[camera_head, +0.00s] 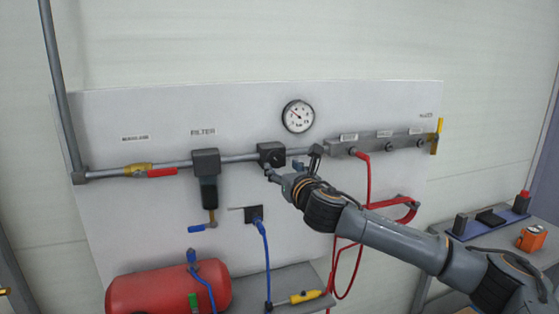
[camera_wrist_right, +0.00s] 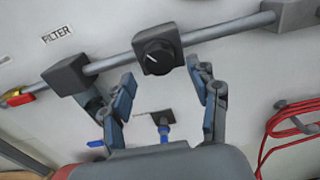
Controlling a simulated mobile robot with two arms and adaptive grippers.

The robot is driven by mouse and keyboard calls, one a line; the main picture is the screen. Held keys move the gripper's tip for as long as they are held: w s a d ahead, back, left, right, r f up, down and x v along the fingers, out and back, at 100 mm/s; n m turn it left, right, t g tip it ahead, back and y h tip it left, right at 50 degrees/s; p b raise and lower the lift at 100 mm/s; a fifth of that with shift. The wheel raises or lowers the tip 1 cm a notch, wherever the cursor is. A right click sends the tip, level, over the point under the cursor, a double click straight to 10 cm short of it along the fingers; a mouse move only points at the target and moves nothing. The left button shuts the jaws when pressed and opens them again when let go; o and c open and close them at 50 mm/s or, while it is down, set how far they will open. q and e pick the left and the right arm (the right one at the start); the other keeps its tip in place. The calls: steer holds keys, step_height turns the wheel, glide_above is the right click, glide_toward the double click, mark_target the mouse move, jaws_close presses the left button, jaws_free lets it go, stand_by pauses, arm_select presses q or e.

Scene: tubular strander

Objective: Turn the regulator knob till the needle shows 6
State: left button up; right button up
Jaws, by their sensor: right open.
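The regulator knob (camera_wrist_right: 158,58) is a black round knob with a white mark, on the front of a dark block on the grey pipe. In the head view the regulator block (camera_head: 271,154) sits right of the filter. The round white gauge (camera_head: 298,117) is above it; its needle points to the upper left, but the numbers are too small to read. My right gripper (camera_head: 284,171) is just below and in front of the regulator. In the wrist view my right gripper (camera_wrist_right: 168,90) is open and empty, its fingers apart, with the knob beyond and between them. My left gripper is not in view.
The filter (camera_head: 207,178) hangs from the pipe at left. A manifold (camera_head: 375,143) with a red hose (camera_head: 367,185) is at right. A blue hose (camera_head: 264,250) hangs below the regulator. A red tank (camera_head: 168,289) stands low at left.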

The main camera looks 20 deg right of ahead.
mark_target(278, 163)
steer(key=shift+w+a, duration=0.1)
steer(key=shift+w, duration=1.5)
steer(key=shift+p, duration=0.3)
steer(key=c, duration=1.2)
